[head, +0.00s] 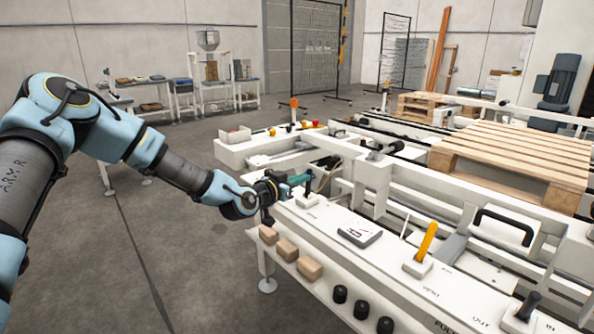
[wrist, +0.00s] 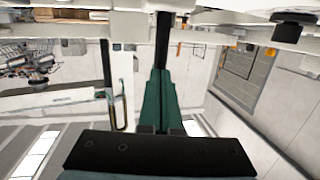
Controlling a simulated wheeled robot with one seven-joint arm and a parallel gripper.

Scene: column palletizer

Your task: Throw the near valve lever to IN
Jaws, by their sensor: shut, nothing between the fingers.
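My gripper (head: 302,179) has green fingers, shut and empty, above the left part of the white machine's top panel. A short black lever (head: 308,189) on a white block stands right at the fingertips. In the wrist view the green fingers (wrist: 160,85) point at a dark upright rod (wrist: 162,40); I cannot tell whether they touch it. Another black-knobbed lever (head: 529,303) stands at the lower right, between printed words that read OUT and IN. It tilts slightly to the right, and its base is partly cut by the frame. I cannot tell for sure which lever is the near valve lever.
A yellow lever (head: 427,241) and a gauge box (head: 359,233) stand on the panel between the black levers. Wooden blocks (head: 286,249) and black knobs (head: 361,309) line the front ledge. A black handle (head: 505,219) and a pallet (head: 515,153) lie behind. The floor at left is open.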

